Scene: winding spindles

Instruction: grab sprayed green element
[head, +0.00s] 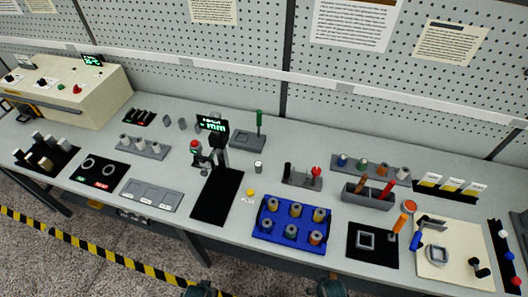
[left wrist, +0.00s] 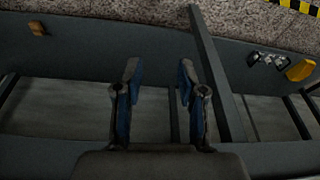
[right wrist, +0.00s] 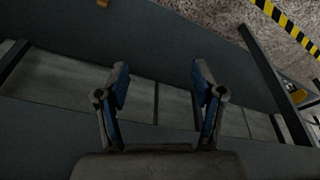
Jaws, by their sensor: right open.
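A small grey spindle with a green top (head: 362,163) stands in the rack (head: 375,172) at the back right, between a blue-topped one (head: 343,160) and an orange-topped one (head: 382,168). It looks like the sprayed green element. My left gripper (left wrist: 159,78) is open and empty in the left wrist view. My right gripper (right wrist: 158,76) is open and empty in the right wrist view. Both are away from the rack, near the table's front edge and floor. Only dark tips of my arms show at the bottom of the head view.
A blue tray (head: 262,233) with several spindles stands in front of the rack. A grey holder (head: 352,196) with coloured tools lies between. A green-handled tool (head: 259,122) stands further left. A black mat (head: 217,195) lies mid-table. A pegboard wall closes the back.

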